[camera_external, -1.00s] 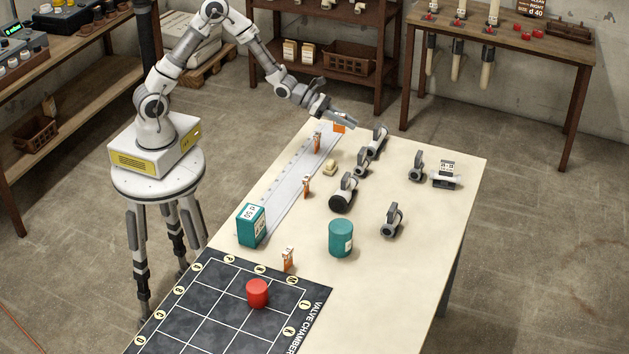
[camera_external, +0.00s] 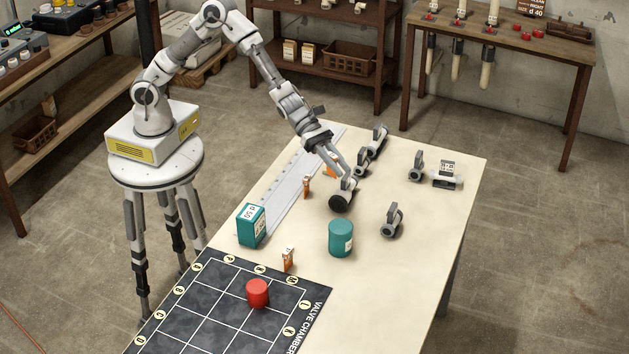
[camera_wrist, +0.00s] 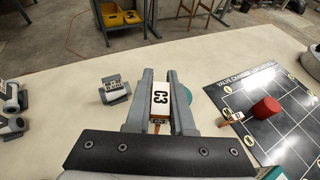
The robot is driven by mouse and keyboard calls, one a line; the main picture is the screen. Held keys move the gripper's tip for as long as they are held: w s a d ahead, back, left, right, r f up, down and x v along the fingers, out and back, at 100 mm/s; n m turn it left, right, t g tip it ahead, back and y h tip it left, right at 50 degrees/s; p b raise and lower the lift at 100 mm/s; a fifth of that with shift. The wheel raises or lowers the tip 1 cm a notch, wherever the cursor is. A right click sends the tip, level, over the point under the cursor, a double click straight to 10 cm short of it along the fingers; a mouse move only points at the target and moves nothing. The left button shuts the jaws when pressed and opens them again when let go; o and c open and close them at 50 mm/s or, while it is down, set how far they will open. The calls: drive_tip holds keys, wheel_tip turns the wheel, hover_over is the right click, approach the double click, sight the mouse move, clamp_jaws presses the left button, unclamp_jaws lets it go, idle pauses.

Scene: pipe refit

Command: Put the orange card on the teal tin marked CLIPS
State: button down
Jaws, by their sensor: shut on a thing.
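My gripper (camera_external: 341,173) is shut on the orange card, whose orange part (camera_external: 329,170) shows beside the fingers in the external view. In the wrist view the card's white face, marked C3 (camera_wrist: 160,97), sits between the two fingers (camera_wrist: 160,76). The teal tin (camera_external: 341,239) stands upright on the table, nearer the external camera than my gripper and apart from it. In the wrist view the tin (camera_wrist: 187,94) is mostly hidden behind the card and right finger.
A dark valve fitting (camera_external: 341,202) stands close by my gripper. Another fitting (camera_external: 392,220) is right of the tin. A teal box marked d 50 (camera_external: 250,226) and an orange marker (camera_external: 288,260) stand left of it. A red cylinder (camera_external: 257,293) is on the dark grid board (camera_external: 190,313).

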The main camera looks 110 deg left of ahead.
drive_tip(key=s+d+r+m+g+h+p, duration=0.1)
drive_tip(key=d+r+m+h, duration=0.1)
drive_tip(key=d, duration=0.7)
drive_tip(key=s+d+r+m+g+h+p, duration=0.1)
drive_tip(key=d, duration=0.8)
drive_tip(key=p, duration=0.3)
hover_over(345, 232)
drive_tip(key=shift+m, duration=0.3)
wheel_tip(345, 232, down, 7)
drive_tip(key=shift+d+r, duration=0.1)
drive_tip(key=shift+r, duration=0.1)
drive_tip(key=shift+f, duration=2)
drive_tip(key=shift+f, duration=0.1)
drive_tip(key=shift+f, duration=0.15)
drive_tip(key=c, duration=0.8)
unclamp_jaws()
